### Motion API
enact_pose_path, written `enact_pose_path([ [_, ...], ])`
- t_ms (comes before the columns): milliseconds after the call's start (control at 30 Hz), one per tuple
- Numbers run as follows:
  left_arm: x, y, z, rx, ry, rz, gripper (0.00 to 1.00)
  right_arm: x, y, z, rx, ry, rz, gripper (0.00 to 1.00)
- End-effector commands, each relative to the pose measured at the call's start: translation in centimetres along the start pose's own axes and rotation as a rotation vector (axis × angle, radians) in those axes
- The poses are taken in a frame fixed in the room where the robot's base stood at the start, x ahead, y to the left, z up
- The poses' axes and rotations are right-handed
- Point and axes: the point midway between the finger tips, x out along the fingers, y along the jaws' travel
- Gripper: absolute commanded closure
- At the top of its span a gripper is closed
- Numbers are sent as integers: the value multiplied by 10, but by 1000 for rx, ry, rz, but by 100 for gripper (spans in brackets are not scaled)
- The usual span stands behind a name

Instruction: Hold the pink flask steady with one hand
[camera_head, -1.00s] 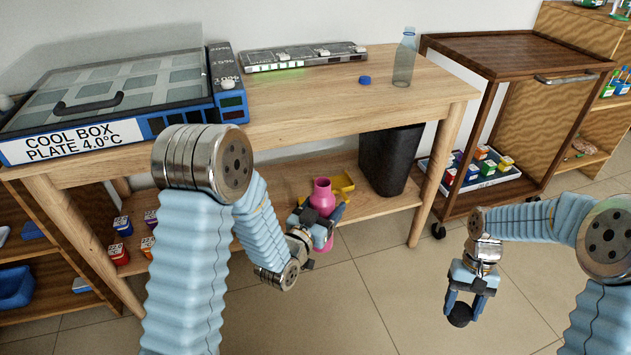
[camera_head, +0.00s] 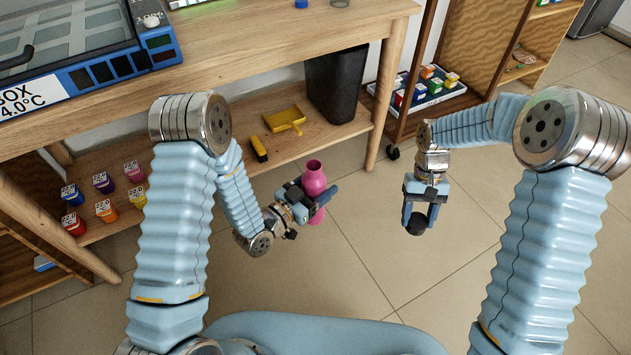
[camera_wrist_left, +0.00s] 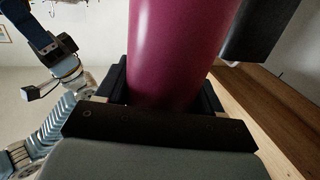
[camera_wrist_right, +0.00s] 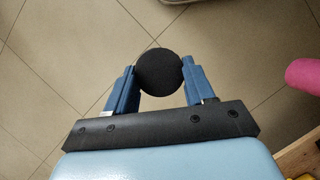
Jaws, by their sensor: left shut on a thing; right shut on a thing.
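The pink flask (camera_head: 314,178) is in my left gripper (camera_head: 318,198), held upright above the floor in front of the bench. Its mouth is up and its lower end shows below the fingers. In the left wrist view the flask's pink body (camera_wrist_left: 175,50) fills the space between the fingers. My right gripper (camera_head: 420,222) points down and is shut on a round black thing (camera_wrist_right: 159,71), which may be a stopper or cap. In the right wrist view part of the pink flask (camera_wrist_right: 304,75) shows at the right edge, apart from the black thing.
The wooden bench (camera_head: 250,75) stands behind, with a yellow dustpan (camera_head: 286,120), a yellow brush (camera_head: 259,148) and a black bin (camera_head: 336,85) on its lower shelf. Several coloured boxes (camera_head: 104,182) sit at the shelf's left. The tiled floor (camera_head: 360,270) is open below the grippers.

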Motion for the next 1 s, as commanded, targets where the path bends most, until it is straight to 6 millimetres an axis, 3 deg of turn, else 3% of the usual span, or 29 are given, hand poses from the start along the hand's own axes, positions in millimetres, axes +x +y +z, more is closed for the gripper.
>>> enact_pose_path([
  [167,0,0,0,0,0,-1,100,-4,-4,-2,15,1,-7,75],
  [267,0,0,-1,0,1,-1,100,-14,-17,-7,63,3,-27,75],
  [367,0,0,-1,0,1,-1,100,-33,-41,-14,148,4,-64,75],
  [600,0,0,-1,1,2,-1,100,-91,-116,-20,410,4,-174,75],
  [800,0,0,-1,1,2,-1,100,-138,-180,-9,608,2,-256,75],
  [1000,0,0,-1,1,2,-1,100,-172,-228,7,751,2,-314,75],
])
